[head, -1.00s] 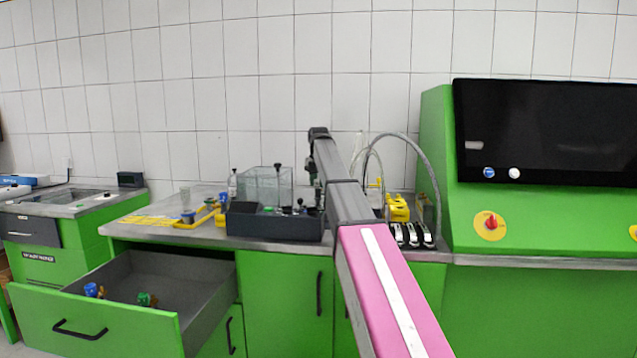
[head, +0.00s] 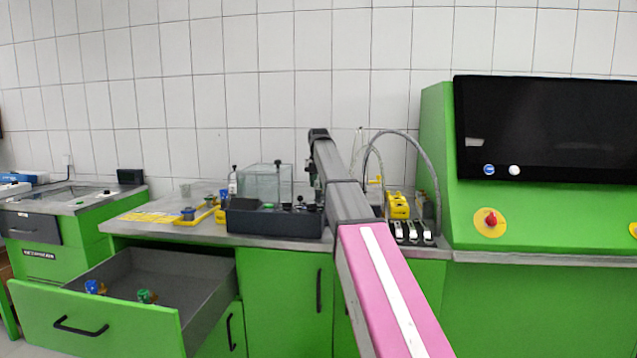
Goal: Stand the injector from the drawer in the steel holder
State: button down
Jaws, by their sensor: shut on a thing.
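Two injector-like pieces lie in the open drawer (head: 205,285): one with a blue cap (head: 94,287) at the left and one with a green cap (head: 146,296) beside it. Their lower parts are hidden by the drawer front. My arm rises from the lower right and reaches over the bench. My gripper and anything in it are hidden behind the arm. I cannot pick out the steel holder with certainty.
A dark-based glass tank (head: 274,184) stands on the bench left of my arm. A yellow tray (head: 199,216) lies farther left. Yellow parts (head: 398,208), metal clips (head: 412,232) and grey hoses stand right of the arm. A green console with a black screen (head: 560,130) is at the right.

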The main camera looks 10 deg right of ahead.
jog(key=shift+f, duration=0.45)
dwell(0.9)
jog(key=c, duration=0.7)
grip_release()
jog(key=shift+r, duration=3.5)
